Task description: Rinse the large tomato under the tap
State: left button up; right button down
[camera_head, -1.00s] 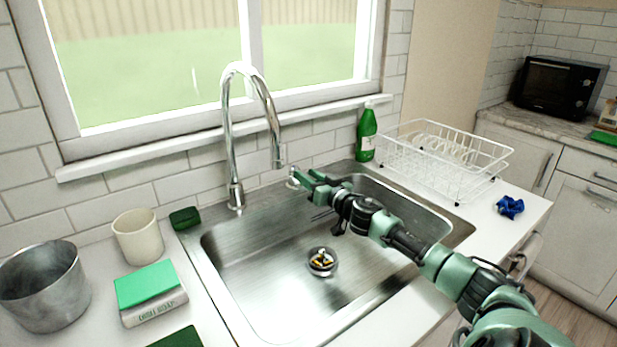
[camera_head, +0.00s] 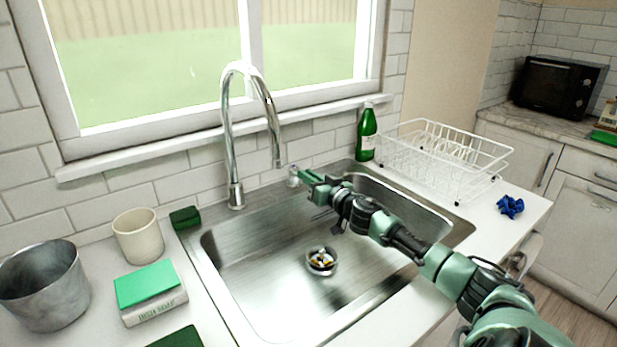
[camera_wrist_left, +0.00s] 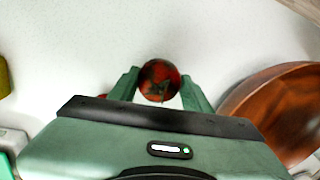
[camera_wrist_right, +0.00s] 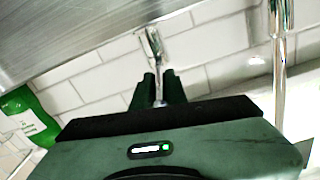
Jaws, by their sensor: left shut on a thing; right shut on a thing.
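The tap (camera_head: 231,150) is a tall chrome gooseneck behind the sink (camera_head: 270,255), its spout over the basin. No water stream shows. My right gripper (camera_head: 303,178) is at the back of the sink, right of the spout. In the right wrist view its fingers (camera_wrist_right: 158,88) are shut on a thin chrome lever (camera_wrist_right: 154,45); the lever's end shows by the fingertips in the head view (camera_head: 293,174). The tomato (camera_wrist_left: 159,76), round and dark red, is between the fingers of my left gripper (camera_wrist_left: 161,86), shut on it above a pale surface. The left arm is outside the head view.
In the left wrist view a wooden bowl (camera_wrist_left: 275,110) is close on the right; another red thing is partly hidden behind the left finger. A green bottle (camera_head: 367,133) and a white dish rack (camera_head: 440,160) stand right of the sink.

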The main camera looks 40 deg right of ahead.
dwell(0.9)
jog(key=shift+d+n+y+p, duration=0.15)
jog(key=shift+d+n+y, duration=0.2)
jog(key=shift+n+y, duration=0.4)
jog(key=shift+d+n+y+p, duration=0.15)
jog(key=shift+d+n+y, duration=0.25)
jog(key=shift+y, duration=0.55)
jog(key=c, duration=1.4)
grip_release()
jog(key=shift+c, duration=0.2)
jog(key=shift+s, duration=0.15)
jog(key=s, duration=1.1)
jog(key=shift+s+d+p, duration=0.3)
jog(key=shift+s+d, duration=0.1)
